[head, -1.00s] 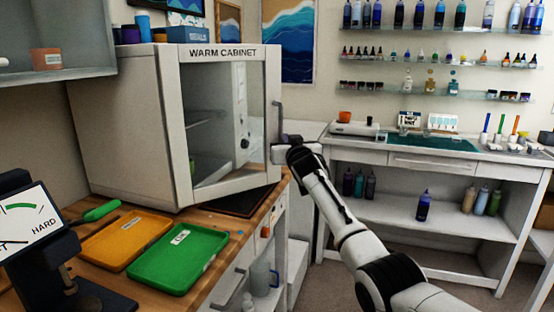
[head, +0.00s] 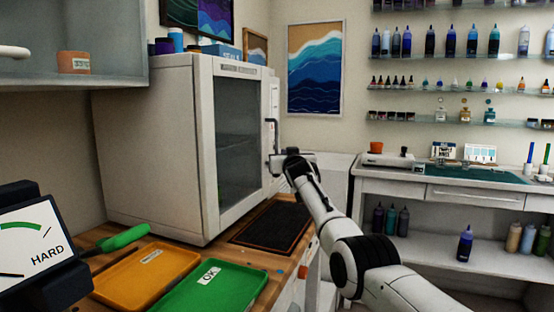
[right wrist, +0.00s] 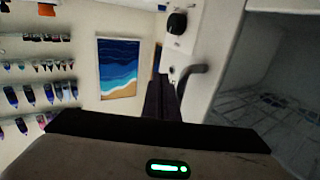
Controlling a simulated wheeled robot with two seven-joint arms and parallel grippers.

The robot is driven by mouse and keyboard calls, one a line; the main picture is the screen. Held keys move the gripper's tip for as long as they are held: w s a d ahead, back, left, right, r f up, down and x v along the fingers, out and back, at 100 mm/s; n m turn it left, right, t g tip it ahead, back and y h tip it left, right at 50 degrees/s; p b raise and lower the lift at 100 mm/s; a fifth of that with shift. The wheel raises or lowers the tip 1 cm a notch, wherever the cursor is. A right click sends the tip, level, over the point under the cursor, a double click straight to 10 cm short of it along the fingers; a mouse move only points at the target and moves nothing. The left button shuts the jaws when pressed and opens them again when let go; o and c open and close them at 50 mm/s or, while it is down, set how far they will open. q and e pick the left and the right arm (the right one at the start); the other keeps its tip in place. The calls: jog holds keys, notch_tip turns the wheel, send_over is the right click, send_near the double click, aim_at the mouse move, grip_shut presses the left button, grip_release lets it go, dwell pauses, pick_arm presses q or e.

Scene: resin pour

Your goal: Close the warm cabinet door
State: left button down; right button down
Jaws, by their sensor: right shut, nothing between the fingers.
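The warm cabinet (head: 150,140) stands on the wooden counter. Its door (head: 208,150), a pale frame around a dark glass pane, looks shut or nearly shut; I cannot tell whether a small gap is left. The dark door handle (head: 271,135) is at the door's right edge and also shows in the right wrist view (right wrist: 190,72). My right gripper (head: 277,164) is shut and empty, at the handle's lower end; whether it touches is unclear. Its dark fingers (right wrist: 162,100) point toward the handle in the right wrist view. My left gripper is not in view.
A dark mat (head: 270,228) lies clear on the counter before the cabinet. An orange tray (head: 140,280) and a green tray (head: 225,290) lie nearer. A gauge (head: 30,240) stands at the left. A white workbench (head: 400,185) is at the right.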

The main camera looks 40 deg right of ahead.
jog(key=shift+w, duration=0.1)
jog(key=shift+a, duration=0.2)
dwell(0.4)
jog(key=p+v, duration=0.1)
jog(key=v, duration=0.9)
dwell(0.4)
